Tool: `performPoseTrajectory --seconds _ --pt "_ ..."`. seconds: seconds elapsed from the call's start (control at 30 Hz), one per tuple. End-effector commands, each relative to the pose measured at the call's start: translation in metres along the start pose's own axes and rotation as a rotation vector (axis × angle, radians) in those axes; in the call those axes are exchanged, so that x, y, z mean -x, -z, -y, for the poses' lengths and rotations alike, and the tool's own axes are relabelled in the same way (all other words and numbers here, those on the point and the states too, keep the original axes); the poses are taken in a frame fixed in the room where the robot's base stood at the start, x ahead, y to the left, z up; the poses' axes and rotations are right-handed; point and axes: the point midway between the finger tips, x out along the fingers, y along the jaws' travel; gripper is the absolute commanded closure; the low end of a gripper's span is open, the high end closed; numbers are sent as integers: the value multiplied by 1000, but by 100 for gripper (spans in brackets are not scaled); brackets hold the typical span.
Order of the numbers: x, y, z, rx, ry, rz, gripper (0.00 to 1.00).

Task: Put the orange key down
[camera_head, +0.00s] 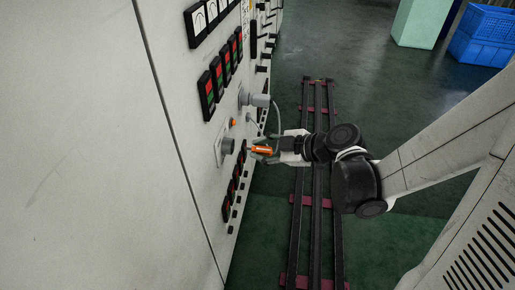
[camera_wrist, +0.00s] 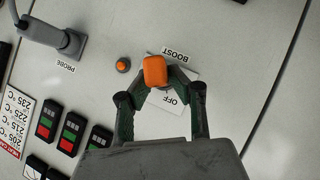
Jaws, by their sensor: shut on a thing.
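The orange key (camera_wrist: 155,71) is between the fingertips of my gripper (camera_wrist: 157,82) in the wrist view, and my gripper is shut on it. In the head view the orange key (camera_head: 262,150) shows as a small orange piece at the end of my gripper (camera_head: 266,152), close to the machine's panel. Behind the key in the wrist view is a white plate (camera_wrist: 180,95) marked BOOST and OFF. In the head view a grey round switch (camera_head: 227,146) sits on that plate. The key hides the switch in the wrist view, so I cannot tell whether they touch.
An orange button (camera_wrist: 123,65) and a grey probe plug (camera_wrist: 70,42) with a cable are beside the plate. Red and green switches (camera_wrist: 46,118) line the panel (camera_head: 165,150). Floor rails (camera_head: 318,220) run beside it. Blue crates (camera_head: 485,35) stand far off.

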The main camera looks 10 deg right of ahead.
Motion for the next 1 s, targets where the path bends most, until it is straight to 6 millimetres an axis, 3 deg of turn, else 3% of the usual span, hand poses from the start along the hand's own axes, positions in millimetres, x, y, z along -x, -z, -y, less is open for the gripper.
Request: performPoseTrajectory --seconds 0.3,0.43,0.7,1.0 --pt "0 -1 -1 -1 -2 2 100" --pt "-3 -11 -16 -26 -39 30 100" --pt "-4 -59 -99 -169 -249 183 100" --pt "7 -87 -166 -276 -403 296 100"
